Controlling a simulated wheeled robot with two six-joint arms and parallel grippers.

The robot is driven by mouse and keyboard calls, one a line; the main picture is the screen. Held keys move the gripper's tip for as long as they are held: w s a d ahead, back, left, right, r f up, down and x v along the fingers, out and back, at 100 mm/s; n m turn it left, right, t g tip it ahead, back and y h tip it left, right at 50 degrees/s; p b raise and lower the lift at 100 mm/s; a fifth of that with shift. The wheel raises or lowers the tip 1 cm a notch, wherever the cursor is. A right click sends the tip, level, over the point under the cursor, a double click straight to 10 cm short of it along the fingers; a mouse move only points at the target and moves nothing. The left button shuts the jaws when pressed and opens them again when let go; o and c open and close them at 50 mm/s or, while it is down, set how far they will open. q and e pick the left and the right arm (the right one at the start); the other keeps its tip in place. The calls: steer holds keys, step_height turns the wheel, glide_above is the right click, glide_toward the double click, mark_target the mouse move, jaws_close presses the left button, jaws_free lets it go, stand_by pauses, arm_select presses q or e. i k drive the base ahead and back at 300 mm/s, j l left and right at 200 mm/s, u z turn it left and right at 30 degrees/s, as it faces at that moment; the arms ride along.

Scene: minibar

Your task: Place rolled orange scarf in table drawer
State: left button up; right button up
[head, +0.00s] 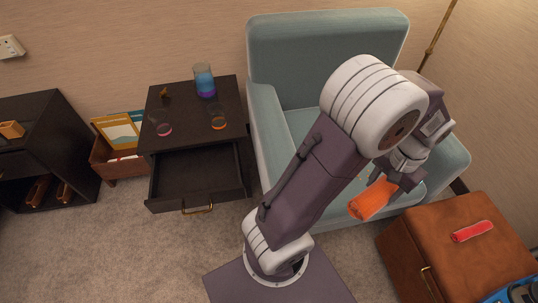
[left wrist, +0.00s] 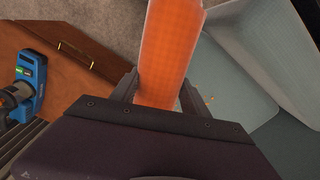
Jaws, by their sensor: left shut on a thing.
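The rolled orange scarf (head: 371,199) is held in my left gripper (head: 401,176), above the front edge of the blue-green armchair's seat. The gripper is shut on it, and the scarf (left wrist: 168,50) also shows between the fingers in the left wrist view. The table drawer (head: 198,180) is pulled out from the small dark table (head: 185,120) on the left. It looks empty inside and has a brass handle. The scarf is well to the right of the drawer. My right gripper is not in view.
A blue-green armchair (head: 325,45) stands between the table and a brown leather cabinet (head: 450,250) with a red roll (head: 472,231) on it. A blue vase (head: 205,80) and glasses stand on the tabletop. A box of pictures (head: 120,165) sits left of the table.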

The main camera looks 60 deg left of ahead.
mark_target(197, 177)
steer(key=k+j, duration=0.3)
steer(key=k+j+u, duration=0.1)
steer(key=k+j, duration=0.2)
steer(key=j, duration=0.25)
steer(key=k+j, duration=0.3)
steer(key=j, duration=0.15)
steer(key=k+j, duration=0.25)
steer(key=j, duration=0.45)
steer(key=k+u, duration=0.05)
